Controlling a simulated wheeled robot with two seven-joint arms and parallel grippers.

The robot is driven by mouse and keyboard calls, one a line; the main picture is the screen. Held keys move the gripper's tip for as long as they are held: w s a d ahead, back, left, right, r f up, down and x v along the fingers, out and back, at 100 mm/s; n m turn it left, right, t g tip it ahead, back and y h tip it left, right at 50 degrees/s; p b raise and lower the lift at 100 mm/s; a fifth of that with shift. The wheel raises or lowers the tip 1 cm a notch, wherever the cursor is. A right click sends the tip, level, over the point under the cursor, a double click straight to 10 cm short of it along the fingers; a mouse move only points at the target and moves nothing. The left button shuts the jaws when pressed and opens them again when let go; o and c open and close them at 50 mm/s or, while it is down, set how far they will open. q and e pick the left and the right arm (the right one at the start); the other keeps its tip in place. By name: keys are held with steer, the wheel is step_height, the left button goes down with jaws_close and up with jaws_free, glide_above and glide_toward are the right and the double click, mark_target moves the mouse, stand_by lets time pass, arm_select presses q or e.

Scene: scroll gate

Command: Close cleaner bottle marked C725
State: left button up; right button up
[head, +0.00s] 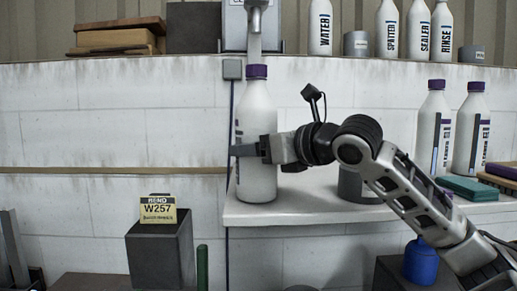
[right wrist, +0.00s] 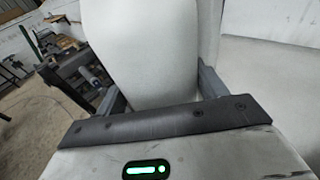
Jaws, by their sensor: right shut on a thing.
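A white bottle (head: 257,105) with a purple top (head: 257,71) stands upright at the left end of the white ledge. Its label faces sideways, and I cannot read a C725 mark or tell whether the top is tight. My right gripper (head: 245,150) reaches in from the right and is shut around the middle of this bottle. In the right wrist view the pale bottle body (right wrist: 150,60) lies between the two fingers. Two similar purple-capped bottles, one nearer (head: 433,125) and one farther right (head: 471,128), stand on the ledge. My left gripper is not in view.
A metal spout (head: 256,8) hangs above the held bottle. A grey cup-like container (head: 358,184) stands on the ledge (head: 300,208) behind my right arm. Teal and dark blocks (head: 468,188) lie at right. A dark block with a W257 card (head: 158,209) is at lower left. White bottles line the upper shelf.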

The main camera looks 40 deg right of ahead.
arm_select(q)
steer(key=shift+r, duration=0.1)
arm_select(e)
steer(key=shift+r, duration=0.2)
steer(key=shift+f, duration=0.2)
steer(key=o, duration=1.5)
steer(key=shift+f, duration=0.1)
steer(key=o, duration=0.4)
steer(key=shift+c, duration=0.2)
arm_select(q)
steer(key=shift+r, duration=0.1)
